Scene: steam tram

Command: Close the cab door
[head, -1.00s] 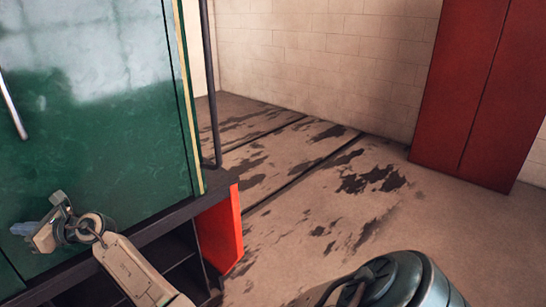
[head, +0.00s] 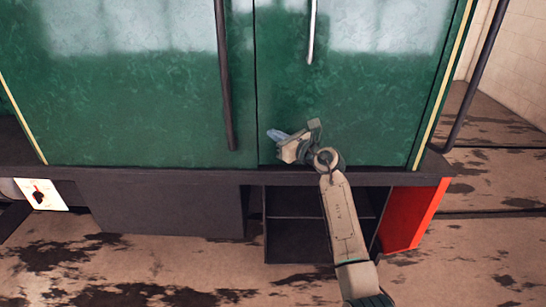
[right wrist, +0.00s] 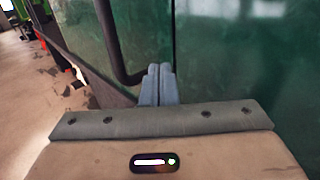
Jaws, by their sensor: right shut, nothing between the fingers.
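The cab door (head: 350,100) is a green panel with a slim silver handle (head: 312,32), right of a thin dark seam in the tram's side. It looks about flush with the green panel to its left. My right gripper (head: 276,135) is shut and empty, low in front of the door near the seam. In the right wrist view the shut fingers (right wrist: 158,84) point at the green surface (right wrist: 240,50) by the seam; I cannot tell whether they touch. My left gripper is not in view.
A dark vertical grab rail (head: 226,80) stands left of the seam, close to the fingers in the right wrist view (right wrist: 110,45). Another rail (head: 473,80) is at the right corner. Below are a dark sill (head: 130,178), an open step recess and a red panel (head: 408,218). The stained floor in front is clear.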

